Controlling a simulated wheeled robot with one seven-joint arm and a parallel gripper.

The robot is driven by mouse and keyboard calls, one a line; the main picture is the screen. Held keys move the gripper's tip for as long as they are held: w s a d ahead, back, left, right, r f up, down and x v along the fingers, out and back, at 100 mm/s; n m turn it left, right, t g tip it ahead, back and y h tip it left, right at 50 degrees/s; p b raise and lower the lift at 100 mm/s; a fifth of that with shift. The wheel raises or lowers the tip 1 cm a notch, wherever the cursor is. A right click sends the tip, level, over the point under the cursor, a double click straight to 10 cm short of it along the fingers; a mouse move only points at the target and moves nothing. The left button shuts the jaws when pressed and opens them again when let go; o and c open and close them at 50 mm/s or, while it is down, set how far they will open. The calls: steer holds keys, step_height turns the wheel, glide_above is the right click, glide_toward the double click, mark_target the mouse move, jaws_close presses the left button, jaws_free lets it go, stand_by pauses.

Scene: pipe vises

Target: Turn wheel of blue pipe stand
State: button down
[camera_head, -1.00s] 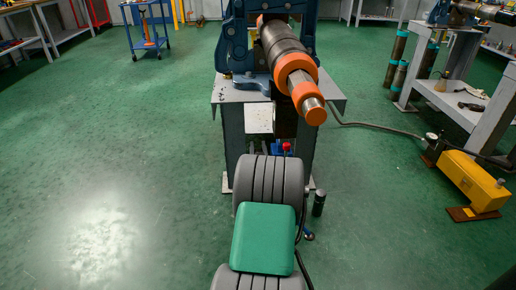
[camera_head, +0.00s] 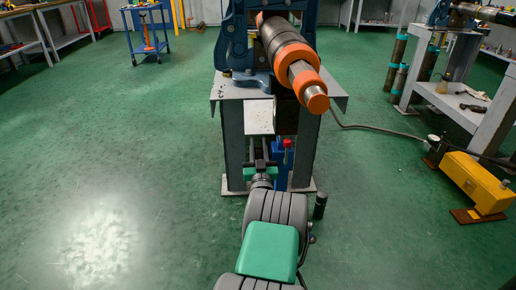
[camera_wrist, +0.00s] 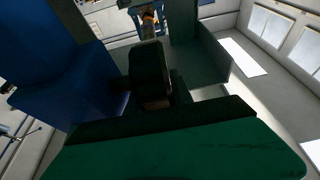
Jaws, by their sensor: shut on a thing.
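The blue pipe stand (camera_head: 232,38) has a dark blue vise on a grey metal base, with a dark pipe (camera_head: 287,45) banded in orange clamped at the top. My gripper (camera_head: 260,164) is low at the front of the base, just under a pale box (camera_head: 260,117). In the wrist view my gripper (camera_wrist: 152,72) shows as dark fingers, shut on a small part that they mostly cover. I cannot make out a wheel rim in either view; the fingers and the box may hide it.
A blue unit with a red knob (camera_head: 287,144) stands right of my gripper, close to it. A hose (camera_head: 375,129) runs right to a yellow pump (camera_head: 475,180). A workbench stands at right, a blue cart (camera_head: 147,25) at back left. The left floor is clear.

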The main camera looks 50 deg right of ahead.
steer(key=shift+s+a+t+h, duration=0.25)
steer(key=shift+t+h, duration=0.35)
steer(key=shift+h, duration=0.1)
steer(key=shift+r, duration=0.1)
steer(key=c, duration=1.4)
jaws_free()
